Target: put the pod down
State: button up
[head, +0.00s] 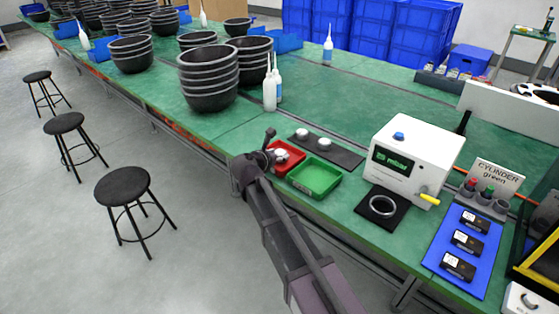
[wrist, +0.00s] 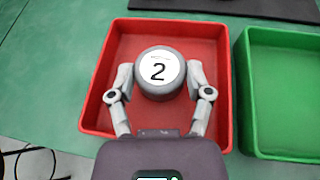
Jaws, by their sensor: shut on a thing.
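The pod (wrist: 159,72) is a round grey puck with a white top marked "2". My gripper (wrist: 160,80) is shut on it, one finger on each side, in the wrist view. The pod is over or in the red tray (wrist: 180,124); I cannot tell whether it touches the tray floor. In the head view the pod (head: 281,155) shows as a small pale disc at the red tray (head: 297,152), with my gripper (head: 268,158) at the tray's left side. The green tray (wrist: 285,95) stands just right of the red one and looks empty.
A dark mat (head: 343,155) behind the trays holds two pale round pods (head: 324,144). A white machine (head: 415,150) with a screen stands to the right, a ring on a black pad (head: 382,208) before it. White bottles (head: 270,92) and stacked black bowls (head: 208,78) stand farther back.

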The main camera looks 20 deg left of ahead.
jog(key=shift+f, duration=0.15)
jog(key=shift+f, duration=0.15)
jog(key=o, duration=1.1)
jog(key=shift+r, duration=0.25)
jog(key=shift+s+a+r+p, duration=0.1)
jog(key=shift+s+r+p, duration=0.2)
jog(key=shift+s, duration=0.25)
jog(key=p+v, duration=0.4)
jog(key=v, duration=0.6)
jog(key=shift+s+a, duration=0.1)
jog(key=shift+s, duration=0.3)
jog(key=shift+w+r, duration=0.1)
jog(key=shift+r, duration=0.05)
